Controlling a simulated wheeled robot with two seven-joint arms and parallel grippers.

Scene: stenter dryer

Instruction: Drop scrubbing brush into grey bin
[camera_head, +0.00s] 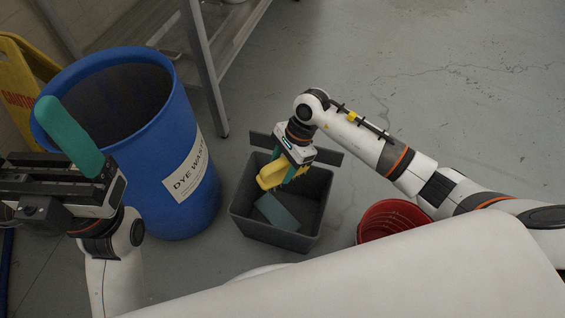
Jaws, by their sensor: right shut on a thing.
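The grey bin (238,215) stands on the floor near the middle, with a blue-grey block-like thing (277,213) inside. My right gripper (287,168) reaches in from the right and is above the bin's opening. It is shut on the yellow scrubbing brush (270,178), which is tilted over the bin; greenish bristles show in part along it. My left gripper (75,180) is at the left edge, well away from the bin. A rounded teal piece rises from it; I cannot tell whether it is a finger or a held thing.
A large blue drum (190,209) with a dye waste label stands left of the bin. A red bucket (392,216) stands to its right, partly hidden by my body. A yellow caution sign (18,85) and a metal rack (203,70) are behind. The floor at upper right is clear.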

